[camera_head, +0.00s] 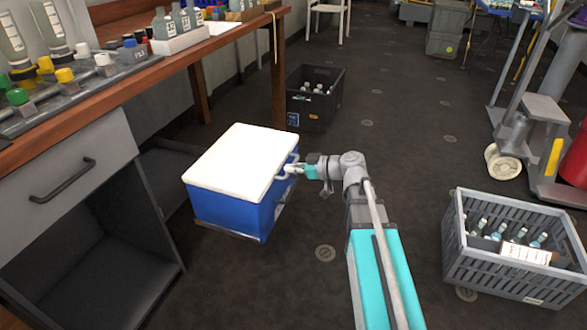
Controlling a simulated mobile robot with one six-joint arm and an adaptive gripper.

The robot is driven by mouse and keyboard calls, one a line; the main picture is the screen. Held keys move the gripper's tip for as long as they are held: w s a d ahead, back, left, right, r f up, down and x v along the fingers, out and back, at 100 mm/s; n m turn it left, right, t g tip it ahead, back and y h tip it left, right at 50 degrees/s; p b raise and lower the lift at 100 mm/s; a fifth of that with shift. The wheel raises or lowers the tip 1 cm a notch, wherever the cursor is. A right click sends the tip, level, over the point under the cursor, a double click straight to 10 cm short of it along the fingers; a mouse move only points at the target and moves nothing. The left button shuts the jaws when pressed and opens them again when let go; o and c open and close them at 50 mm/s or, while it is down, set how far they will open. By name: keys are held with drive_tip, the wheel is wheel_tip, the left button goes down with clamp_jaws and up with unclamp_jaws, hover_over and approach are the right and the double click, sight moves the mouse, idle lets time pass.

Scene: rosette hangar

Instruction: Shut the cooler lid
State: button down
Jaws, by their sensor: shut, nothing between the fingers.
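The cooler (230,209) is a blue box on the floor, left of the middle of the view. Its white lid (243,159) lies flat over the top, and I see no gap between lid and body on the sides facing me. My arm reaches in from the lower right. My gripper (290,171) is shut and empty at the cooler's right side, close to the lid's right edge. I cannot tell whether it touches the cooler. The cooler's far side is hidden.
A wooden workbench (150,75) with bottles runs along the left, above a grey drawer (75,170) and an open cabinet. A black crate (314,100) stands behind the cooler. A grey crate (500,270) with bottles stands at right. The floor between is clear.

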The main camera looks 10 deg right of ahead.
drive_tip(key=shift+s+f+b, duration=0.25)
drive_tip(key=shift+f+b, duration=0.05)
drive_tip(key=shift+f, duration=0.1)
drive_tip(key=shift+d, duration=0.15)
drive_tip(key=s+d, duration=0.4)
drive_tip(key=d, duration=0.4)
drive_tip(key=shift+s+d, duration=0.15)
drive_tip(key=shift+d, duration=0.1)
idle(0.3)
drive_tip(key=shift+f, duration=0.1)
idle(0.3)
